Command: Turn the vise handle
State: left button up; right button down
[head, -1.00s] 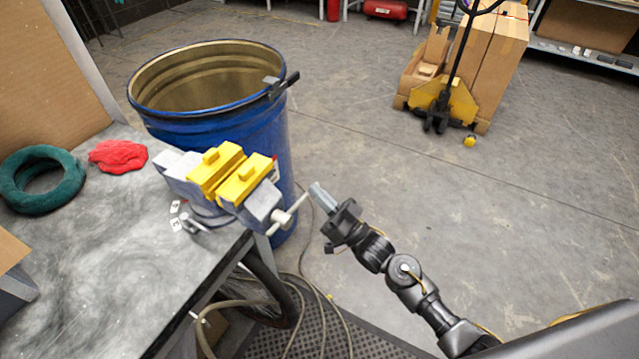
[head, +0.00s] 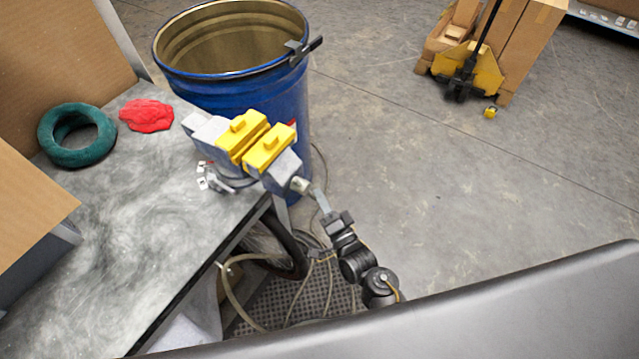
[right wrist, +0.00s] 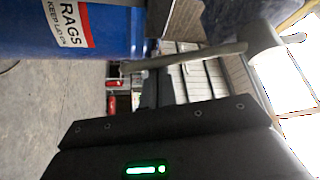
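The vise (head: 268,150), grey with yellow jaw covers, sits at the bench corner in the head view. Its light metal handle bar (right wrist: 185,60) crosses the right wrist view and meets the round screw end (right wrist: 264,38) at upper right. In the head view the screw end (head: 300,186) faces my right gripper, and the bar is mostly hidden. My right gripper (head: 321,198) has its fingertips right beside the screw end. In the wrist view the bar overlaps the grey finger area; whether the fingers are closed on it is unclear. My left gripper is not in view.
A blue drum (head: 240,85), labelled RAGS in the wrist view, stands behind the vise. The bench (head: 150,230) carries a green ring (head: 100,150) and a red cloth (head: 146,112). Hoses lie below the bench edge. The floor at right is clear up to a yellow pallet jack (head: 470,70).

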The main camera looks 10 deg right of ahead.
jog(key=shift+s+a+f, duration=0.3)
jog(key=shift+s+a, duration=0.25)
jog(key=shift+a, duration=0.05)
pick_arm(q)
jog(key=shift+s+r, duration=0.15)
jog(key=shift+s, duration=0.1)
pick_arm(e)
jog(key=shift+s+a+f, duration=0.2)
jog(key=shift+s+a, duration=0.55)
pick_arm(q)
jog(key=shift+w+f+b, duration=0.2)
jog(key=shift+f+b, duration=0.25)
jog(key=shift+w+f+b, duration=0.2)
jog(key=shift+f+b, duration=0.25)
pick_arm(e)
jog(key=s+d, duration=0.6)
jog(key=s, duration=0.1)
jog(key=shift+s, duration=0.25)
